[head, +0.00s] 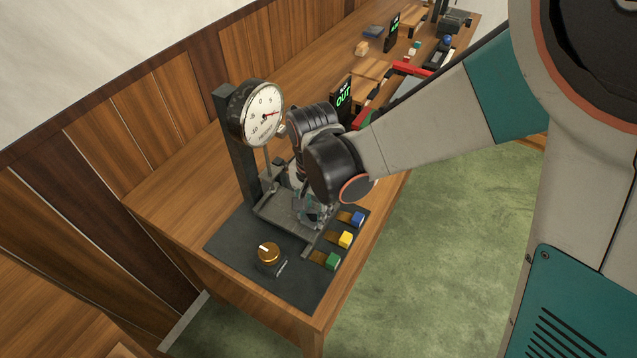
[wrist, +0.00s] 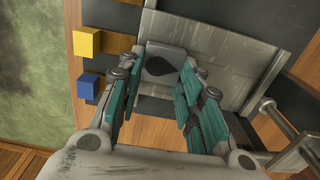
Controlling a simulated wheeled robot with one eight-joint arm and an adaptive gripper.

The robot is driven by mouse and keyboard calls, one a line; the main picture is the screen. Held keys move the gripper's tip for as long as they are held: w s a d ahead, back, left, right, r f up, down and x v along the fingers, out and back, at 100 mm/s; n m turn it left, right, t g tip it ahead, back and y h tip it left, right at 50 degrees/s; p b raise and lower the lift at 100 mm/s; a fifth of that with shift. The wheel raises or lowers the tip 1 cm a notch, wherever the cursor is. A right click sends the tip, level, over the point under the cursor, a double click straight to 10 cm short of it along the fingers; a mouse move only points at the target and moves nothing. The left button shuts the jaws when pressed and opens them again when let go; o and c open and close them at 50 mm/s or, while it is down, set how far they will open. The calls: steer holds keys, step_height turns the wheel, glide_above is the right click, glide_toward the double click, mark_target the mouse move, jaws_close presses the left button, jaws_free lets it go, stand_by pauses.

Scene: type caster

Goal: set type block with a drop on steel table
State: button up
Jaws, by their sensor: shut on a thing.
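In the wrist view, a grey type block with a black drop (wrist: 166,64) on its face is between the fingertips of my gripper (wrist: 165,72). My gripper is shut on it. Behind the block lies the steel table (wrist: 222,50), a flat scratched plate. Whether the block touches the plate or is just above it, I cannot tell. In the head view, my gripper (head: 314,212) points down over the steel table (head: 276,208) under the dial gauge. My wrist and fingers hide the block and part of the plate there.
The dial gauge (head: 262,112) stands on a dark post close left of my wrist. Blue (head: 358,219), yellow (head: 345,239) and green (head: 332,261) cubes line the table's right edge. A brass knob (head: 268,252) sits in front.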

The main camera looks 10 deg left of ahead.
mark_target(314, 213)
steer(key=shift+f, duration=0.15)
steer(key=o, duration=1.2)
steer(key=shift+w, duration=0.1)
step_height(314, 213, up, 12)
steer(key=p, duration=0.8)
steer(key=shift+r+p, duration=0.25)
steer(key=shift+p, duration=0.05)
